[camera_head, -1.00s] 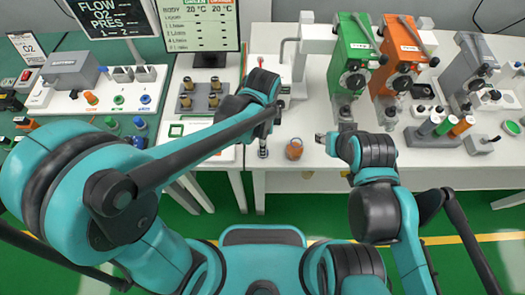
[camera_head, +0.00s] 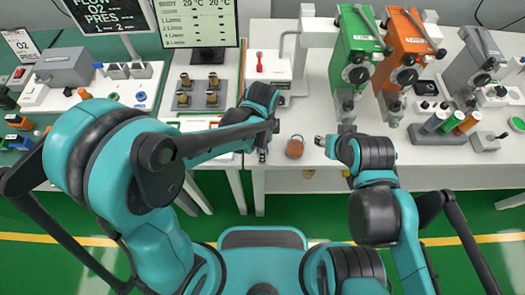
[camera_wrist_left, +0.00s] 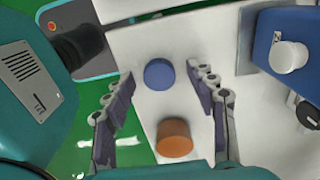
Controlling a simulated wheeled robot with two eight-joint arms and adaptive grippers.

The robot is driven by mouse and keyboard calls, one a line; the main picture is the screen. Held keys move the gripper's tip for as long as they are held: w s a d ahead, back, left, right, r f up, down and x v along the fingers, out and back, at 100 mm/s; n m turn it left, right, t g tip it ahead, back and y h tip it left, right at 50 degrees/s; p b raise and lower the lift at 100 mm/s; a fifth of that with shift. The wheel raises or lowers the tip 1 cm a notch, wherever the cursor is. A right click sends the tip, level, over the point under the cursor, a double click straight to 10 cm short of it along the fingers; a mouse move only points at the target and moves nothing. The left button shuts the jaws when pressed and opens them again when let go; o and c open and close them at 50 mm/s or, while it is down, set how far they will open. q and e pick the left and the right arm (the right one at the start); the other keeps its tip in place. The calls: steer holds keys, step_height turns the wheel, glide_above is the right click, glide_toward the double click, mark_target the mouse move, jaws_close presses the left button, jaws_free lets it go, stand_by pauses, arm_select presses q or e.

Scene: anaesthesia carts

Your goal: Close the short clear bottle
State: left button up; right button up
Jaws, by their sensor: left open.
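A blue round top (camera_wrist_left: 159,73) sits on the white surface in the left wrist view, between the spread fingers of my open left gripper (camera_wrist_left: 160,92). An orange-brown cylinder (camera_wrist_left: 174,138) stands beside it. It shows in the head view as an amber bottle (camera_head: 295,147) near the table's front edge. My left gripper (camera_head: 262,155) points down just left of that bottle and hides what is beneath it. I cannot make out a clear bottle body, nor tell whether the blue top is on one. My right gripper (camera_head: 322,143) is right of the amber bottle; its jaw opening is unclear.
Green (camera_head: 355,48) and orange (camera_head: 402,62) vaporizers stand behind my right arm. A rack with coloured cylinders (camera_head: 447,128) is further right. A block with several brass fittings (camera_head: 199,92) and a monitor (camera_head: 200,20) stand left. The table's front edge is close to the bottle.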

arm_select(q)
steer(key=shift+r, duration=0.1)
steer(key=c, duration=0.9)
step_height(320, 180, up, 10)
steer(key=p, duration=0.4)
